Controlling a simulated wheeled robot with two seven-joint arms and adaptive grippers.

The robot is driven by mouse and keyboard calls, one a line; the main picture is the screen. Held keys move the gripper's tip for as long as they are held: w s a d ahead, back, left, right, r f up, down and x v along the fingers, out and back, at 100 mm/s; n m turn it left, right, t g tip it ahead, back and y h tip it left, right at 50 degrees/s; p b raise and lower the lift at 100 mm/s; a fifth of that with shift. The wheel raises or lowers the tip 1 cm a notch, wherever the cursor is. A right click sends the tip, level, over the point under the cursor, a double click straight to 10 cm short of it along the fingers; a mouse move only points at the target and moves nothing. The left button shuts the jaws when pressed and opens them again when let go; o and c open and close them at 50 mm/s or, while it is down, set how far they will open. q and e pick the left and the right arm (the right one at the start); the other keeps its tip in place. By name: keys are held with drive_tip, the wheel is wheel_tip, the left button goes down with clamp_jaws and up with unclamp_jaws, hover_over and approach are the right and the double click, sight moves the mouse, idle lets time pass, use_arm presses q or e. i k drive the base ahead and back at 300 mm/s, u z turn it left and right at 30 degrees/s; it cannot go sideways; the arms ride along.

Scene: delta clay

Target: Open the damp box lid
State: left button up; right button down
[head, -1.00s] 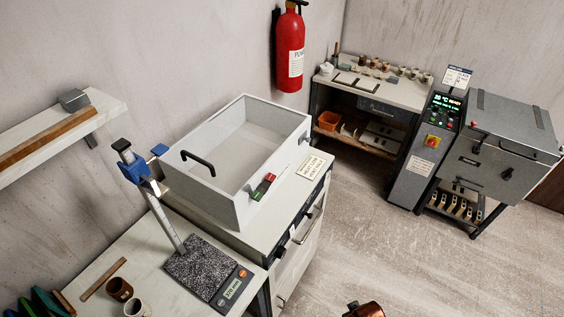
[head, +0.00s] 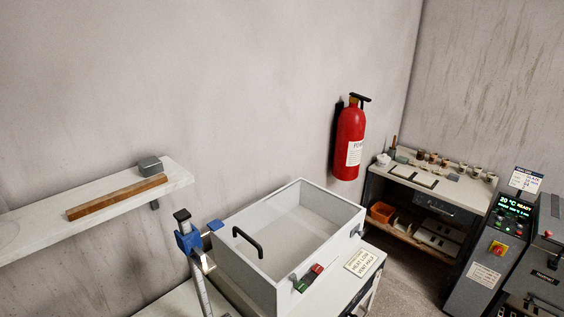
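A pale grey-white rectangular box (head: 246,286), which looks like the damp box, stands on a cabinet at the lower middle. Its pale inside shows from above, and it looks empty. A black bar handle (head: 247,241) sits near its left front edge. I cannot tell whether a clear lid covers the top or the top is open. A red and green catch or switch (head: 308,279) is on the near right side, with a small dark fitting at the right corner. Neither of my grippers is in view.
A height gauge with blue clamps (head: 187,240) stands close to the box's left side. A wall shelf (head: 110,207) holds a wooden bar and a grey block. A red extinguisher (head: 349,142) hangs behind. A bench (head: 461,190) and a control cabinet (head: 495,258) stand at right.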

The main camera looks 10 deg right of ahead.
sight(235, 230)
drive_tip(key=u, duration=0.45)
drive_tip(key=k, duration=0.6)
drive_tip(key=u, duration=0.9)
drive_tip(key=k, duration=0.65)
drive_tip(key=z, duration=0.15)
drive_tip(key=i, duration=0.65)
drive_tip(key=z, duration=0.6)
